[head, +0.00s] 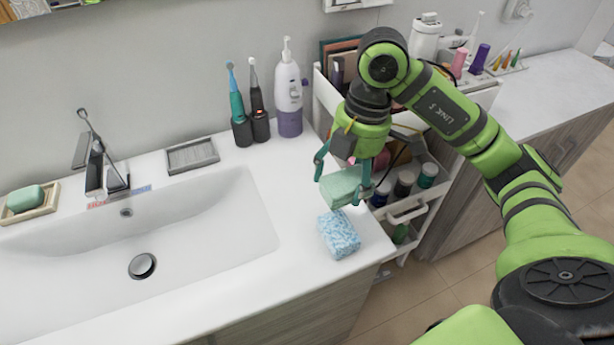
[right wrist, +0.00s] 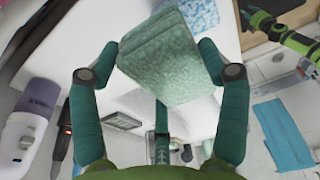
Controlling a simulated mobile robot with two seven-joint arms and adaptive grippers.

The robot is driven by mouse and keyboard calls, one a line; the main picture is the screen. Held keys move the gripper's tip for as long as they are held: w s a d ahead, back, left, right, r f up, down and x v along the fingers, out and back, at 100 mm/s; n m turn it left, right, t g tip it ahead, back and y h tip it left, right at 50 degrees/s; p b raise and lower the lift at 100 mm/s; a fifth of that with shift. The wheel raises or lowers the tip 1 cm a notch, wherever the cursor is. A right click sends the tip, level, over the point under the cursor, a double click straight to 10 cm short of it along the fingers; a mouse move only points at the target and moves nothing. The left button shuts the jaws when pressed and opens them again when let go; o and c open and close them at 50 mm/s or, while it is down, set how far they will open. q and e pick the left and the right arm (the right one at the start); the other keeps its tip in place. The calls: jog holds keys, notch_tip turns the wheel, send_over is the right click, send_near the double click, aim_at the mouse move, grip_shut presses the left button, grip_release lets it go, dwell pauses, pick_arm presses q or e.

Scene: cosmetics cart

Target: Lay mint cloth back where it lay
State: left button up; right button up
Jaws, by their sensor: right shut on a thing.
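The mint cloth (head: 346,186) is a folded, thick pad. My right gripper (head: 345,178) is shut on it and holds it above the right end of the counter, beside the cart. In the right wrist view the mint cloth (right wrist: 168,58) sits between the fingers of my right gripper (right wrist: 165,80), with folded layers showing at its edge. A blue-and-white patterned cloth (head: 339,234) lies on the counter just below and in front of it; it also shows in the right wrist view (right wrist: 200,12). A green and dark part of my left arm shows there at the top right; its fingers are unclear.
The white cart (head: 408,212) with bottles and jars stands right of the counter. A pump bottle (head: 289,90) and two electric toothbrushes (head: 238,108) stand at the back. The sink (head: 140,235) is at left, with a grey dish (head: 191,155) behind. Counter between sink and patterned cloth is bare.

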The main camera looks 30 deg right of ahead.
aim_at(310, 191)
jog(key=w+f, duration=0.1)
jog(key=w, duration=0.1)
jog(key=w+f+p, duration=0.1)
jog(key=w+f, duration=0.1)
jog(key=w+a+f, duration=0.1)
jog(key=w, duration=0.2)
jog(key=shift+w+f+p, duration=0.1)
jog(key=shift+f+p, duration=0.1)
jog(key=shift+p, duration=0.15)
jog(key=shift+w+a+f, duration=0.15)
jog(key=shift+w+f, duration=0.7)
jog(key=shift+w, duration=0.3)
notch_tip(310, 191, down, 3)
jog(key=shift+f+p, duration=0.1)
jog(key=shift+p, duration=0.65)
jog(key=shift+f, duration=0.5)
pick_arm(q)
jog(key=s+r, duration=0.2)
jog(key=r, duration=0.1)
jog(key=shift+s+r, duration=0.1)
jog(key=shift+s, duration=0.1)
pick_arm(e)
jog(key=o, duration=1)
